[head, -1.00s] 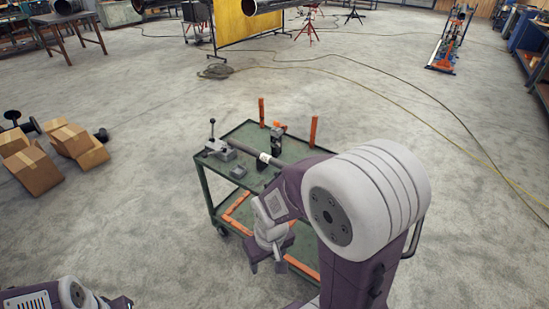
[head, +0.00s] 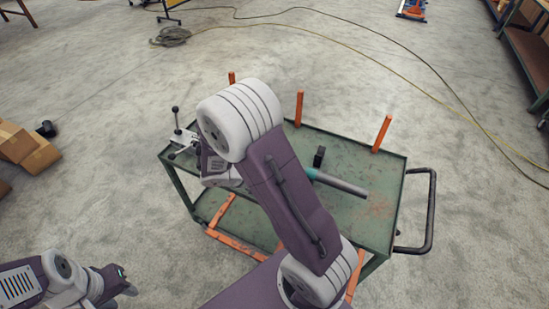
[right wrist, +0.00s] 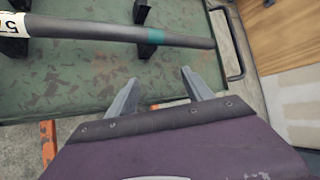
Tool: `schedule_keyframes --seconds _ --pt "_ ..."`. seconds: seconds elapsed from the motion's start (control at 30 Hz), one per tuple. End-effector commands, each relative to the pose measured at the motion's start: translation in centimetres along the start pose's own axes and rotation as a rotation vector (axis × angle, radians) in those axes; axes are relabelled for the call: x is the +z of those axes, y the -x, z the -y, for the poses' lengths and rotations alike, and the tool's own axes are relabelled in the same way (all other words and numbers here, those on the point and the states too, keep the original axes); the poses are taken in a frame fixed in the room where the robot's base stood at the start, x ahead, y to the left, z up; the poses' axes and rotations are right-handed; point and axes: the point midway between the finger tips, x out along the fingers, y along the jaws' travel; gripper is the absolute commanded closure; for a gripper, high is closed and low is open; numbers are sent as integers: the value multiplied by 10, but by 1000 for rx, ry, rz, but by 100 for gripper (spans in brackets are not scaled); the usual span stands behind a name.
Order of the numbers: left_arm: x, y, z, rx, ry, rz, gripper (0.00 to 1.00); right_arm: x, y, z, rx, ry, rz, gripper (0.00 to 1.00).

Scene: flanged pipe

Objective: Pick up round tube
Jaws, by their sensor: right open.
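The round tube is a grey bar with a teal band, lying across the green cart top. In the head view its right end (head: 345,184) shows and my right arm hides the rest. In the right wrist view the tube (right wrist: 100,32) runs across the top, with a white label at left, resting on a black support (right wrist: 148,50). My right gripper (right wrist: 158,88) is open and empty, its fingertips apart from the tube and on its near side. My left gripper (head: 126,282) is at the lower left, away from the cart; its jaw opening is unclear.
The green cart (head: 385,195) has upright orange posts (head: 382,134) and a black handle (head: 430,212) at right. A lever clamp (head: 178,133) stands at its left end. Cardboard boxes (head: 30,150) lie on the floor at left. Open floor surrounds the cart.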

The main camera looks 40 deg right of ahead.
Motion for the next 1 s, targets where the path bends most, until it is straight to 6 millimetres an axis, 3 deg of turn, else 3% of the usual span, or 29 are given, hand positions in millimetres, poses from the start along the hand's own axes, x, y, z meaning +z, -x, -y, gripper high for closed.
schedule_keyframes --seconds 0.1,0.2,0.33,0.5,0.7,0.9,1.0 --pt "2 -18 0 0 0 0 64 22 -20 -43 -95 447 221 41" --pt "3 -26 0 0 0 0 64 35 -26 -85 -179 762 390 41" --pt "3 -30 1 0 0 0 64 40 -26 -117 -246 972 515 41" --pt "3 -30 1 0 0 0 64 43 -26 -122 -260 1010 539 41" --pt "3 -33 1 0 0 0 64 58 -52 -123 -258 1007 535 41" --pt "4 -33 1 0 0 0 64 64 -60 -124 -257 1007 536 41" --pt "4 -36 1 0 0 0 64 72 -74 -125 -258 1004 533 41"
